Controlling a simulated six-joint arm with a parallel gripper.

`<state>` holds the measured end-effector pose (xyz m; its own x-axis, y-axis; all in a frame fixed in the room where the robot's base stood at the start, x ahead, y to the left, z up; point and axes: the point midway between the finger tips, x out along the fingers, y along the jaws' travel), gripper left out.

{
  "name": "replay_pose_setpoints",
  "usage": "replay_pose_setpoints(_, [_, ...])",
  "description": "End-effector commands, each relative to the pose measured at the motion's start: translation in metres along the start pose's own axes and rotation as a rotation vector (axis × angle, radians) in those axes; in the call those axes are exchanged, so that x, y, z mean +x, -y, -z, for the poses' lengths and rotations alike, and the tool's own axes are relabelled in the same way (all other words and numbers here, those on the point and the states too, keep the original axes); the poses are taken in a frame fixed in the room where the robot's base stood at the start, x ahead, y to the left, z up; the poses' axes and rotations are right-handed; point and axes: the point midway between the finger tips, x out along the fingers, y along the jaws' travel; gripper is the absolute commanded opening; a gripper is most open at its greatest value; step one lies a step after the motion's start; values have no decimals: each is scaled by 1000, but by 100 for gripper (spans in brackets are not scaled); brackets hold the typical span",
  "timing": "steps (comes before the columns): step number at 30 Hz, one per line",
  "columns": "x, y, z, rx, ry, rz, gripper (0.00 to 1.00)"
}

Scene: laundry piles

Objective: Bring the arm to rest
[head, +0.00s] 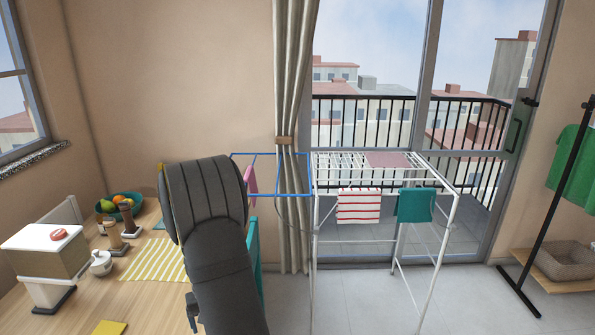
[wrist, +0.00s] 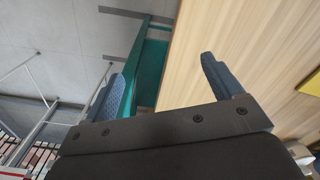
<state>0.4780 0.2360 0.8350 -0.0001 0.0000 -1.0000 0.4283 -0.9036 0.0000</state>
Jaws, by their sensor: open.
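My gripper (wrist: 160,85) shows in the wrist view with its two blue-grey fingers wide apart and nothing between them. The left finger is beside a teal surface (wrist: 150,65), and the right finger is over the pale wooden table (wrist: 225,35). Whether either finger touches anything I cannot tell. In the head view my dark arm rises in the middle front, and I cannot make out the gripper there.
The wooden table (head: 95,305) at left carries a striped yellow cloth (head: 155,260), a fruit bowl (head: 119,206) and a white-lidded box (head: 45,262). A white drying rack (head: 440,245) with cloths stands right of my arm. Floor (head: 360,300) shows between.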

Motion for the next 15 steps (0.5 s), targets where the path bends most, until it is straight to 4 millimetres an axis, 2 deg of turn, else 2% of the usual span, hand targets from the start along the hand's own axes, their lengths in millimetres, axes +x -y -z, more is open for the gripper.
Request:
replay_pose_setpoints(1, [2,-12,-1,21,1,0,85])
replay_pose_setpoints(6, [6,-44,-6,80,1,0,85])
replay_pose_setpoints(12, [10,-73,-11,134,1,0,85])
replay_pose_setpoints(15, [12,-82,-13,150,0,0,85])
